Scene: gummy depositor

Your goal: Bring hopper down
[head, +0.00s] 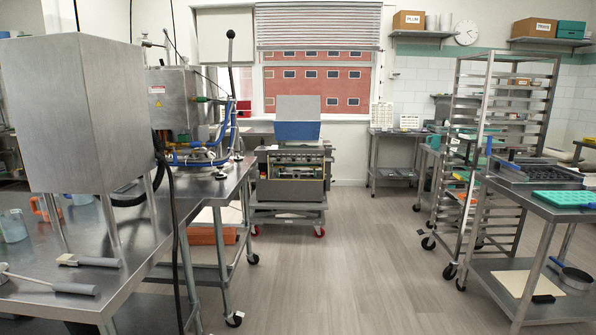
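A steel machine (178,100) with a warning label, blue hoses and a tall black-knobbed lever (230,60) stands on the left steel table. A large plain steel box (75,110) on legs stands nearer on the same side and hides part of it. A grey machine (292,175) on a wheeled frame stands at the back centre, with a blue-fronted box (298,130) and a grey panel on top. I cannot tell for sure which of these parts is the hopper. My gripper is not in view.
Clear floor (350,260) runs down the middle. The left steel table (130,235) holds scrapers and jugs. At right stand a wheeled tray rack (500,130) and a steel cart (535,205) with a green mould (563,198). A cable hangs by the left table's edge.

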